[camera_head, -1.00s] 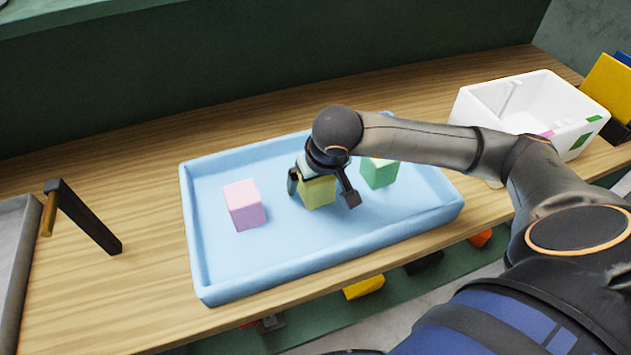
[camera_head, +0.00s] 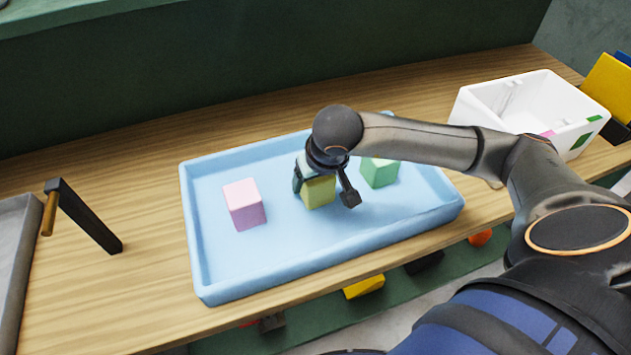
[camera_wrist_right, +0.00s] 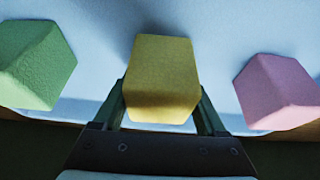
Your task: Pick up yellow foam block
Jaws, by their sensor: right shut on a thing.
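The yellow foam block (camera_head: 318,193) sits in the light blue tray (camera_head: 300,262), between a pink block and a green block. My right gripper (camera_head: 322,190) reaches down over it from above, with its fingers on either side. In the right wrist view the yellow block (camera_wrist_right: 163,75) lies between the two fingers (camera_wrist_right: 163,105), which are shut on it. The block appears still down at the tray floor; whether it touches the floor is hard to tell. My left gripper is not in view.
A pink block (camera_head: 244,205) stands left of the gripper and a green block (camera_head: 379,172) close on its right. A white bin (camera_head: 478,118) stands at the right.

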